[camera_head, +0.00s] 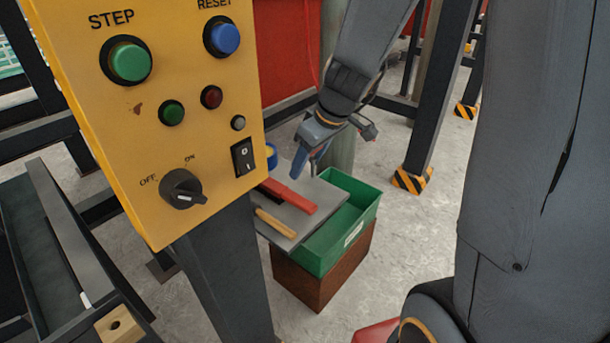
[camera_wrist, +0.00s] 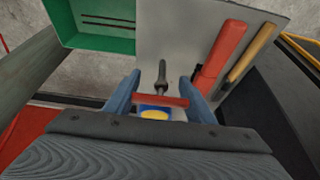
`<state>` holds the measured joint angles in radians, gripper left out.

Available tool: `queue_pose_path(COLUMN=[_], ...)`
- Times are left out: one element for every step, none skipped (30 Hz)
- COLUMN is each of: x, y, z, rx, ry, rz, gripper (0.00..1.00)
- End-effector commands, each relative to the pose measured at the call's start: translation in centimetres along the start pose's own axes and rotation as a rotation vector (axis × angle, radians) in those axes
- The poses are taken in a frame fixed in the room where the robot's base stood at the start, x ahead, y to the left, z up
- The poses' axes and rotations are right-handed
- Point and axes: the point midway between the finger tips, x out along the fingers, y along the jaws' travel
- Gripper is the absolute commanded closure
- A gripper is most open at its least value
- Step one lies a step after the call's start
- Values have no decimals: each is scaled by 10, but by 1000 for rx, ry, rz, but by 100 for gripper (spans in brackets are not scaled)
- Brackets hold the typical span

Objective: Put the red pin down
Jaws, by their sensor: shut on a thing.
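My gripper (camera_wrist: 160,97) is shut on the red pin (camera_wrist: 160,101), which shows as a short red bar spanning its two blue-grey fingers. A dark, narrow shape (camera_wrist: 161,74) shows just beyond the bar; I cannot tell whether it is part of the pin. In the head view my gripper (camera_head: 308,160) points down over the far part of a grey board (camera_head: 328,203). The pin is not clear there. In the wrist view the grey board (camera_wrist: 185,28) lies beyond the fingers; I cannot tell whether the pin touches it.
A long red tool (camera_head: 288,195) and a wooden handle (camera_head: 275,222) lie on the board. A blue and yellow round thing (camera_head: 271,156) is near the gripper. A green bin (camera_head: 342,232) adjoins the board. A yellow control panel (camera_head: 160,110) stands in front at left.

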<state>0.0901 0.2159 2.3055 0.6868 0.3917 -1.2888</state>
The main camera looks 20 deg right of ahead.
Motion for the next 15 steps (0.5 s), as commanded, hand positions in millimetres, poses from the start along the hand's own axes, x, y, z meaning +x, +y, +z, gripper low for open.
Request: queue_pose_path(x=[6,9,14,19,23,28,30,32,34,35,35,34,34,34,34], y=[0,0,0,0,0,0,0,0,0,0,0,0,0,0,0], z=[3,5,7,9,10,12,13,14,14,15,15,15,14,14,14], rx=[1,2,1,3,2,1,3,1,1,2,1,1,0,0,0], ry=[-3,-3,-4,-3,-3,-3,-2,-2,-2,-1,-1,-1,0,0,0], rz=[-2,-1,0,-1,-2,-1,0,0,1,1,1,1,1,1,1], gripper=[75,75,75,75,75,75,75,75,75,75,75,75,75,75,75])
